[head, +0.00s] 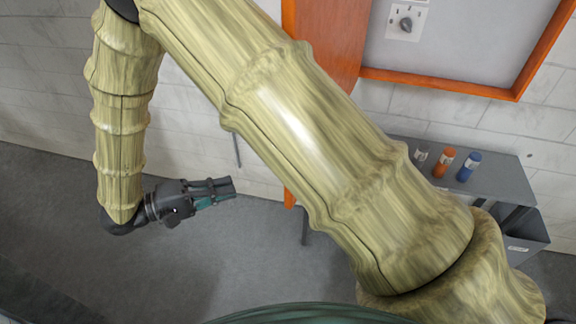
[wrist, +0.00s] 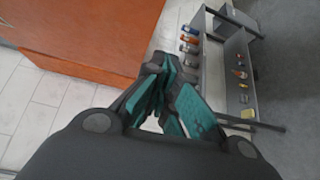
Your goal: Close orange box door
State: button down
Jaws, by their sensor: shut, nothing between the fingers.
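The orange box (head: 460,85) is on the wall at the upper right of the head view, with an orange rim and a grey inside. Its orange door (head: 330,42) stands open, swung out to the left of the box; my arm hides its lower part. My gripper (head: 232,187) is shut and empty, left of and below the door, pointing right. In the wrist view, the shut fingers (wrist: 165,100) are in the middle, and a broad orange panel (wrist: 90,35) fills the upper left, apart from the fingers.
A grey table (head: 500,178) with several small bottles, including an orange one (head: 443,162) and a blue one (head: 469,166), stands below the box. The floor (head: 60,220) at left is clear.

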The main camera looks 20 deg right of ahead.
jog(key=s+d+r+p, duration=0.2)
jog(key=d+p, duration=0.5)
jog(key=d, duration=0.5)
jog(key=shift+s+d+r+m+h, duration=0.15)
jog(key=shift+s+d+m+h, duration=0.15)
jog(key=shift+d, duration=0.1)
jog(key=shift+d, duration=0.1)
